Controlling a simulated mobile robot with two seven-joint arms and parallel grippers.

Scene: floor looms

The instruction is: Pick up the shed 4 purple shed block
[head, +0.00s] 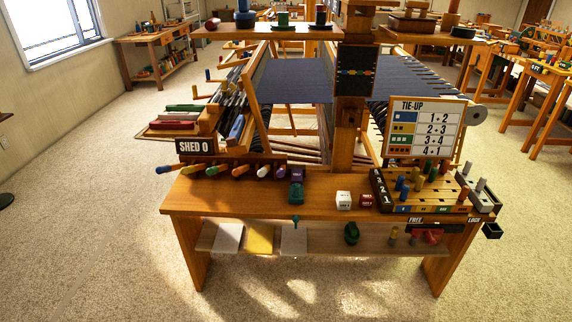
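A small purple block (297,174) stands on the wooden bench (250,203), at the right end of a row of coloured pegs. It is too small to read any marking on it. A dark green block (296,191) is just in front of it and seems to touch or overlap it. A black sign reading SHED 0 (195,146) stands at the bench's left back. Neither of my grippers shows in the head view.
A white block (343,200) and a red block (366,200) stand to the right. A pegboard (440,190) and the TIE-UP chart (424,128) fill the right side. The loom post (347,130) rises behind. The front left bench top is clear.

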